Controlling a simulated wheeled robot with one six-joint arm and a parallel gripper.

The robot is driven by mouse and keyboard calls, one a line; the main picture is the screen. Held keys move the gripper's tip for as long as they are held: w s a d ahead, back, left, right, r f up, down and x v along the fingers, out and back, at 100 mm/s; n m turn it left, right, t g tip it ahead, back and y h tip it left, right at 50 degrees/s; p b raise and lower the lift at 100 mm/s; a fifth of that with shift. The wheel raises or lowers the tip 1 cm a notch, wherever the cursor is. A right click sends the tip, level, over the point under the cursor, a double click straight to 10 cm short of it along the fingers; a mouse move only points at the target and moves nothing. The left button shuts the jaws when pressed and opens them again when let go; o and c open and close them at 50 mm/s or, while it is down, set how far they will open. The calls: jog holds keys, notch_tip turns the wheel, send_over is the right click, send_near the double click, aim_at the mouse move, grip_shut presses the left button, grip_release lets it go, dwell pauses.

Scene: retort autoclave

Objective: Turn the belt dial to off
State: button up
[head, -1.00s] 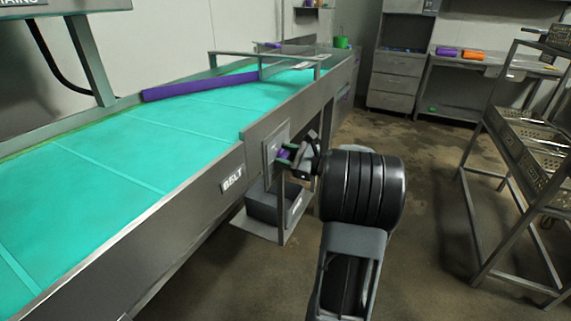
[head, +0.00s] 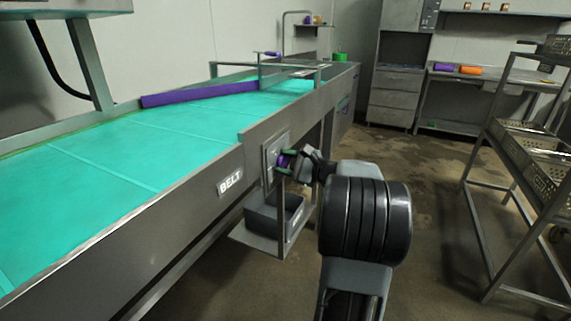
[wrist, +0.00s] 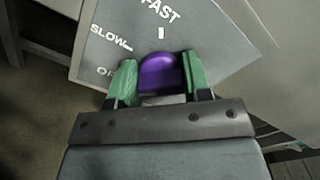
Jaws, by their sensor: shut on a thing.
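The purple belt dial (wrist: 162,72) sits on a grey plate (wrist: 210,35) lettered FAST and SLOW, each beside a white tick. A third label at the lower left is partly hidden by my gripper; only its first letters show. My gripper (wrist: 160,80) is shut on the dial, one green finger on each side. No pointer mark on the dial is visible to me. In the head view the dial (head: 285,160) and plate (head: 270,162) are on the conveyor's side, right of the BELT sign (head: 230,181), with my gripper (head: 287,159) at it.
The turquoise conveyor belt (head: 110,150) runs along the left, with a purple bar (head: 200,95) across it. A grey bin (head: 272,215) sits on a shelf below the dial. A metal rack (head: 510,170) stands at the right. The floor between is clear.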

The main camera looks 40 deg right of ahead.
jog(key=o, duration=0.9)
jog(key=shift+s, duration=0.15)
jog(key=p+v, duration=0.1)
jog(key=v, duration=1.2)
jog(key=shift+s+d+f+p, duration=0.1)
jog(key=shift+s+d+p, duration=0.15)
jog(key=shift+p, duration=0.15)
